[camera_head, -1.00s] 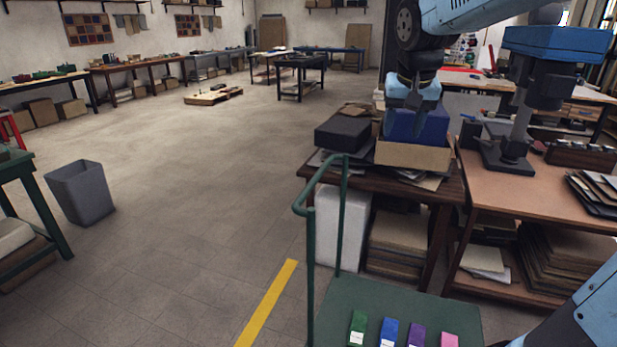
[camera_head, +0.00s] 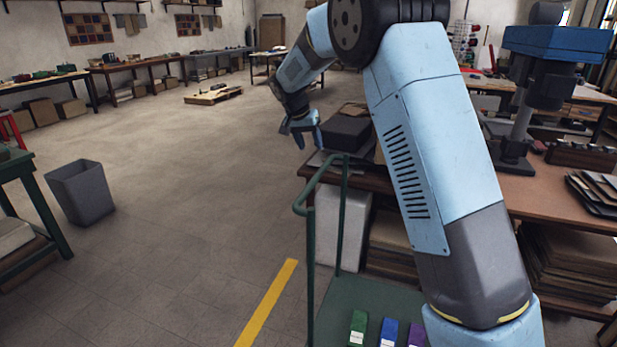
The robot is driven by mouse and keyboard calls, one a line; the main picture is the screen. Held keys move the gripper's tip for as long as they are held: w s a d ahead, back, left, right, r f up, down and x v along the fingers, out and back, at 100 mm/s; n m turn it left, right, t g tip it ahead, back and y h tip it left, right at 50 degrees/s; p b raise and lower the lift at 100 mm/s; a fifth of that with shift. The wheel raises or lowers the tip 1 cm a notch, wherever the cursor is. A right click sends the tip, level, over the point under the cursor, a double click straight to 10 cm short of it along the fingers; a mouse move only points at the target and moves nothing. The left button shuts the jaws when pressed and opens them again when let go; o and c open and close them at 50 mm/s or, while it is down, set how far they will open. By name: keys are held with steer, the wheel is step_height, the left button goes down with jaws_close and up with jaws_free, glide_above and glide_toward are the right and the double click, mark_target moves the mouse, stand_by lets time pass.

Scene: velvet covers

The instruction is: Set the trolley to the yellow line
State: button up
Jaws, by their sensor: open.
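The green trolley (camera_head: 362,302) stands at the bottom centre, its tubular handle (camera_head: 323,182) rising on its left side. Green, blue and purple velvet pieces (camera_head: 388,331) lie on its deck, and my arm covers the deck's right part. The yellow line (camera_head: 267,303) runs along the floor just left of the trolley, with a strip of floor between them. My gripper (camera_head: 308,142) is open and empty, fingers pointing down. In the picture it shows above the handle's top bar, apart from it.
A brown bench (camera_head: 378,185) with a dark box (camera_head: 348,131) stands behind the trolley. A drill press (camera_head: 516,110) stands on the bench to the right. A grey bin (camera_head: 80,192) and green table (camera_head: 22,168) are at left. The floor between is clear.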

mark_target(314, 177)
steer(key=a+x, duration=0.1)
steer(key=x, duration=0.4)
steer(key=w+a+x, duration=0.1)
steer(key=x, duration=0.4)
steer(key=a+x, duration=0.1)
steer(key=x, duration=0.5)
steer(key=shift+w+f, duration=0.3)
steer(key=shift+f, duration=0.05)
steer(key=shift+c, duration=0.3)
jaws_close()
